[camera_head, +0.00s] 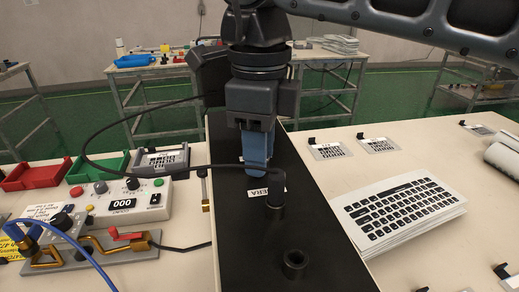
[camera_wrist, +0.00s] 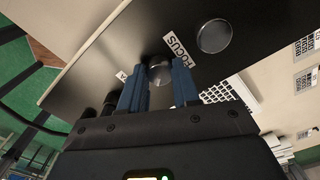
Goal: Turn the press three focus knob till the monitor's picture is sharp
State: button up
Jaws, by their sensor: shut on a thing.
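My gripper (camera_head: 257,170) points down over the long black panel (camera_head: 225,250), its blue fingers low near the surface. In the wrist view my gripper (camera_wrist: 159,67) is shut on a small dark round knob (camera_wrist: 160,74) beside a white label reading FOCUS (camera_wrist: 180,47). In the head view the fingers hide this knob. A larger dark round knob (camera_wrist: 214,36) sits on the panel past the label, apart from the fingers. A dark box-like thing (camera_head: 207,72) stands behind my arm; I cannot tell if it is the monitor. No monitor picture shows.
A stack of keypad films (camera_head: 405,210) lies right. A control box reading 000 (camera_head: 122,202), a red bin (camera_head: 32,174) and a green bin (camera_head: 99,167) are left.

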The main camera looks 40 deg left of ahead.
dwell(0.5)
jog(key=o, duration=1)
jog(key=shift+o, duration=0.2)
jog(key=shift+r, duration=0.15)
notch_tip(320, 180, up, 8)
jog(key=shift+f+b, duration=0.25)
jog(key=shift+b, duration=0.05)
